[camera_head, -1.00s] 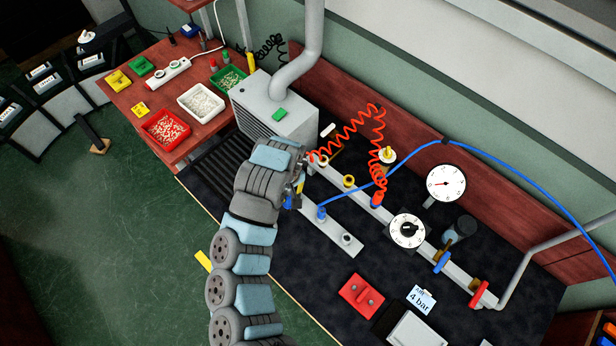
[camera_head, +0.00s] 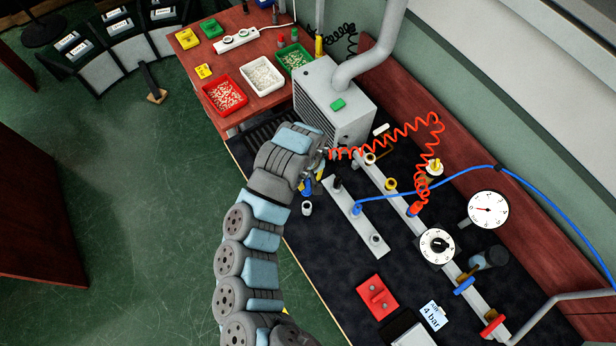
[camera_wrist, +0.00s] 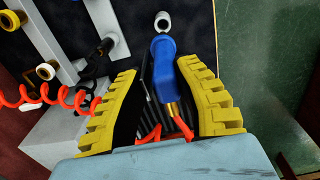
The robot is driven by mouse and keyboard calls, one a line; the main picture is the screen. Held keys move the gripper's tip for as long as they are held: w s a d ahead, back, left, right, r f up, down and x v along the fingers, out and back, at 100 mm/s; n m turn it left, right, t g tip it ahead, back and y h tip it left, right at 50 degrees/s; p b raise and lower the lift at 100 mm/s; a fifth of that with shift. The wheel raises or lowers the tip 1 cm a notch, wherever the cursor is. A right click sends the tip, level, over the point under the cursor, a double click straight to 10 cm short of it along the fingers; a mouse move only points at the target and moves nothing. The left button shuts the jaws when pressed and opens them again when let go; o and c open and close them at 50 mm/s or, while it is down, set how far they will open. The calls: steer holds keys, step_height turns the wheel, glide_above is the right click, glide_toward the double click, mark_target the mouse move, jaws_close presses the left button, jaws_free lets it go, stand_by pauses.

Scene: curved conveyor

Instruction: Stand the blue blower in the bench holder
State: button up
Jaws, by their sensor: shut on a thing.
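The blue blower (camera_wrist: 163,70) has a brass end and sits between the yellow toothed fingers of my gripper (camera_wrist: 168,105) in the wrist view. My gripper is shut on it. A red hose lies below the brass end. In the head view my gripper (camera_head: 314,174) is above the bench's front edge, and the blower (camera_head: 306,188) shows as a small blue patch under it. A pale cup, seemingly the bench holder (camera_head: 307,208), stands just below that patch. In the wrist view this holder (camera_wrist: 164,20) is just beyond the blower's blue end. I cannot tell whether they touch.
A grey strip (camera_head: 365,225) with several fittings lies right of my gripper. A coiled red hose (camera_head: 405,132) runs from the gripper to the pipe. A grey vented box (camera_head: 335,100) stands close behind. Black bench surface (camera_head: 335,265) is clear in front.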

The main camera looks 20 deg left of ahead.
mark_target(308, 196)
steer(key=shift+f+b, duration=0.95)
steer(key=shift+f, duration=1.9)
steer(key=shift+p, duration=0.95)
steer(key=shift+f+b, duration=1.4)
steer(key=shift+f, duration=2.1)
steer(key=o, duration=0.9)
steer(key=shift+o, duration=0.2)
